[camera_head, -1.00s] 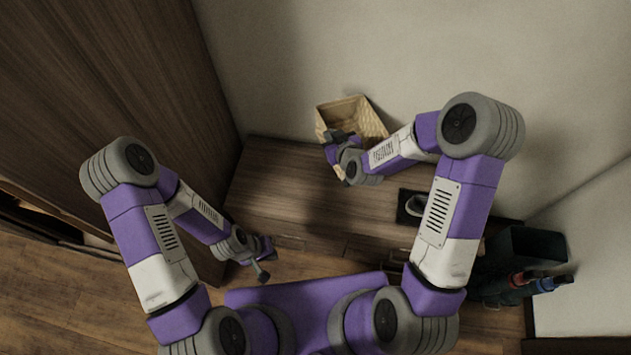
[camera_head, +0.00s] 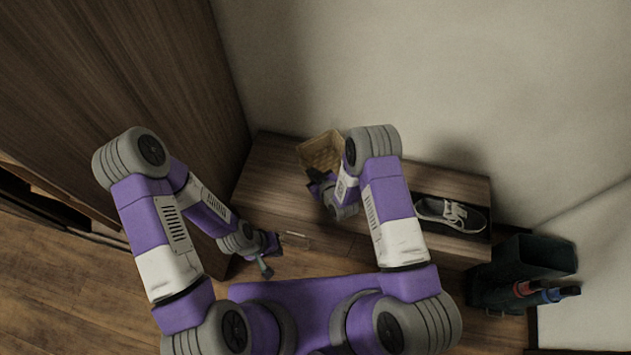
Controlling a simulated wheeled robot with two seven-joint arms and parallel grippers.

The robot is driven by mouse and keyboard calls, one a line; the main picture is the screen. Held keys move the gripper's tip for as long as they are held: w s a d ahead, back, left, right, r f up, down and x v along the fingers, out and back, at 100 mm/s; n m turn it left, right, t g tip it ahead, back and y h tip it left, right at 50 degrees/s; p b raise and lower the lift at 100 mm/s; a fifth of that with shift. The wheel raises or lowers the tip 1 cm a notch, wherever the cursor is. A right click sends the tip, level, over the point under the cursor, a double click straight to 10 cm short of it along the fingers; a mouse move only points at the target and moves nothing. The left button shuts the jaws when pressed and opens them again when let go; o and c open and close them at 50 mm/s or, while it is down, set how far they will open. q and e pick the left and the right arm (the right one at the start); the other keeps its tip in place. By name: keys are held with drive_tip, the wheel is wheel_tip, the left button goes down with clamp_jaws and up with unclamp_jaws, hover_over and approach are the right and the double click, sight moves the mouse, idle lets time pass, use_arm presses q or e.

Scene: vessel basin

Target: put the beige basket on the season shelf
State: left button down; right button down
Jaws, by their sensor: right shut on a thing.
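The beige basket (camera_head: 322,148) is woven and open-topped, over the back left part of a low brown wooden shelf (camera_head: 270,180), near the wall. I cannot tell whether its base touches the shelf top. My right gripper (camera_head: 321,187) is shut on the basket's near side; the fingertips are partly hidden by my wrist and arm. My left gripper (camera_head: 268,256) is low by the shelf's front left edge, apart from the basket. Its fingers are small and dark, so I cannot tell if they are open.
A dark shoe with a white sole (camera_head: 450,215) lies on the shelf's right end. A dark bin (camera_head: 525,262) with red and blue handles stands right of the shelf. A tall brown cabinet (camera_head: 150,70) closes off the left. The wall (camera_head: 450,90) is behind.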

drive_tip(key=shift+f+b, duration=0.6)
drive_tip(key=shift+f, duration=1.75)
drive_tip(key=shift+f, duration=0.1)
drive_tip(key=c, duration=1.7)
unclamp_jaws()
drive_tip(key=shift+f, duration=0.15)
drive_tip(key=o, duration=0.5)
drive_tip(key=shift+c, duration=0.2)
drive_tip(key=shift+r, duration=0.2)
